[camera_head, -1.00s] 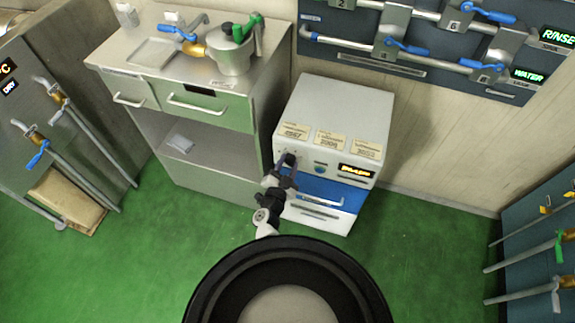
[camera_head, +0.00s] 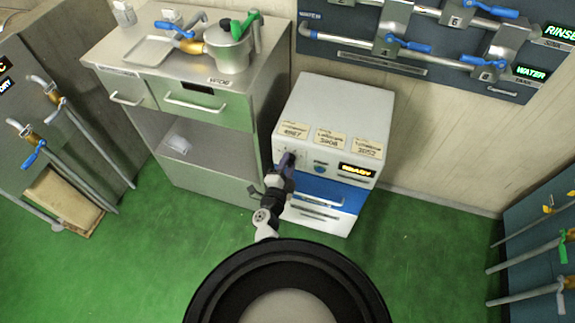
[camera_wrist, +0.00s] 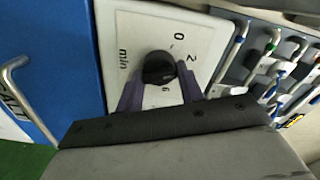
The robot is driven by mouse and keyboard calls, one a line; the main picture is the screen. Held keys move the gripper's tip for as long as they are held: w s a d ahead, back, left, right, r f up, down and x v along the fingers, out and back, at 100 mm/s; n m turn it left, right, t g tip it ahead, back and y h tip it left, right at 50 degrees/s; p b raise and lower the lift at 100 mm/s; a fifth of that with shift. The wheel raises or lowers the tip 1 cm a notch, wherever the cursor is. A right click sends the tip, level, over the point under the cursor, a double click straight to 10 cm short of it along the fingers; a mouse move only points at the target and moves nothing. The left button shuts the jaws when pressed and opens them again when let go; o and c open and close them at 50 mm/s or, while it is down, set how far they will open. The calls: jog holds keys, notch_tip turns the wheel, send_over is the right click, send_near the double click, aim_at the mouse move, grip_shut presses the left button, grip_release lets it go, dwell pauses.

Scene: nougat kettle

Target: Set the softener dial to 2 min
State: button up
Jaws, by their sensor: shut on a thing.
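The softener is a white cabinet (camera_head: 335,105) with a blue front band, standing on the floor right of the steel counter. Its black dial (camera_wrist: 157,68) shows in the wrist view on a white panel with 0, 2, 6 and "min" printed around it. The dial's pointer cannot be made out clearly. My gripper (camera_head: 287,165) is at the left of the softener's front panel, and its two purple-grey fingers are shut on the dial from both sides. In the head view my gripper hides the dial. A lit amber display (camera_head: 356,171), which seems to read READY, is on the panel's right.
A steel counter (camera_head: 190,130) with a lidded kettle (camera_head: 229,50) stands to the left. A wall panel with pipes and blue-handled valves (camera_head: 408,45) hangs behind at right. More valve pipes stand at the far left and far right. Green floor (camera_head: 420,255) is clear at right.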

dwell(0.3)
jog(key=o, duration=1)
jog(key=shift+s, duration=0.1)
